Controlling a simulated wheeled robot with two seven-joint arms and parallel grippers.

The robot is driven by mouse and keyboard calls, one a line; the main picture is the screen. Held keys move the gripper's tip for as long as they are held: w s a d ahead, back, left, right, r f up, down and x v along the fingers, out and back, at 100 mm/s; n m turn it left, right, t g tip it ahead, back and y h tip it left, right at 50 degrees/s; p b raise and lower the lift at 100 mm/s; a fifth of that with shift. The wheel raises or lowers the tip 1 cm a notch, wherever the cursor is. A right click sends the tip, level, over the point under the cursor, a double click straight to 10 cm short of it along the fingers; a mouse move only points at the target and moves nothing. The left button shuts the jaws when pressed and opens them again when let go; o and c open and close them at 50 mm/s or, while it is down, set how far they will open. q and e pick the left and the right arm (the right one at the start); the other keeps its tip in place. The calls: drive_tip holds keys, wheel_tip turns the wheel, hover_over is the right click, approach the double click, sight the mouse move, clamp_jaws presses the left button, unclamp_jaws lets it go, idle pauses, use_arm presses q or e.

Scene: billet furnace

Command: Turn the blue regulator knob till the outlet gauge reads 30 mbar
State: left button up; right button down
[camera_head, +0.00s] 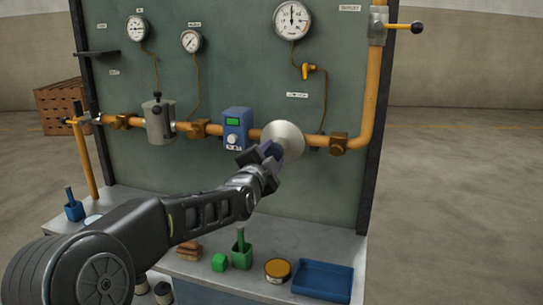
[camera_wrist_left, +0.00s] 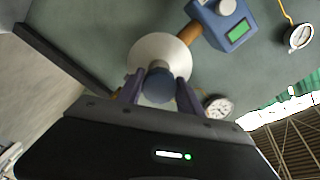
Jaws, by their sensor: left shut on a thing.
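The pale round regulator body (camera_head: 284,137) sits on the orange pipe, right of the blue meter. My left gripper (camera_head: 268,152) reaches it from the front and covers most of the knob in the head view. In the left wrist view the blue knob (camera_wrist_left: 158,87) lies between the two fingers of my left gripper (camera_wrist_left: 158,92), which is shut on it, in front of the pale disc. The large gauge (camera_head: 292,20) at the top right, near the OUTLET label, has its needle close to straight up; its figures are too small to read. My right gripper is not in view.
The blue meter (camera_head: 236,128) with a green display is just left of the regulator. The orange pipe (camera_head: 369,95) rises at right to a black-knobbed lever valve (camera_head: 405,27). Below, the bench holds a blue tray (camera_head: 322,281), a yellow-lidded tin (camera_head: 277,270) and a green holder (camera_head: 241,254).

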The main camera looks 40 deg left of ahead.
use_arm(q)
drive_tip(key=o, duration=1.4)
drive_tip(key=shift+s, duration=0.1)
drive_tip(key=b+v, duration=0.1)
drive_tip(key=v, duration=0.6)
drive_tip(key=shift+s+d, duration=0.15)
drive_tip(key=shift+s, duration=0.15)
